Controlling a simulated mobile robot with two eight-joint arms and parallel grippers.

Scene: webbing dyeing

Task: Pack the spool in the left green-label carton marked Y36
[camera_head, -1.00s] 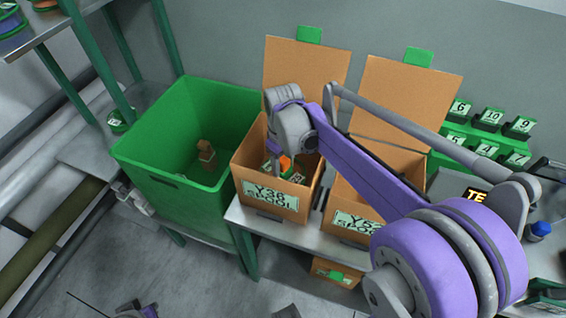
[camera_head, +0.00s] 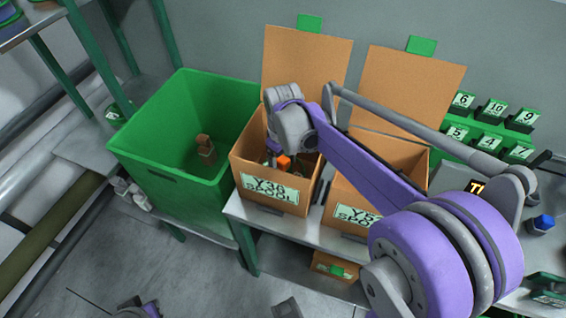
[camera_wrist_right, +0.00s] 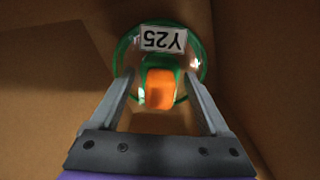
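The left carton (camera_head: 240,160), with a green label reading Y36 SPOOL, stands open on the bench. My right gripper (camera_head: 278,156) reaches down into it, partly hidden by my arm. An orange part of the spool (camera_head: 284,162) shows inside the carton. In the right wrist view the spool (camera_wrist_right: 190,52) has a clear, green-rimmed flange with an upside-down label that seems to read Y25, and a green and orange hub. The fingers of my right gripper (camera_wrist_right: 160,82) stand apart on either side of the hub, with gaps visible.
A green bin (camera_head: 150,135) with a small brown object (camera_head: 205,149) stands left of the carton. A second open carton (camera_head: 340,205) stands to the right, partly behind my arm. Numbered green-label holders (camera_head: 490,125) are at the back right.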

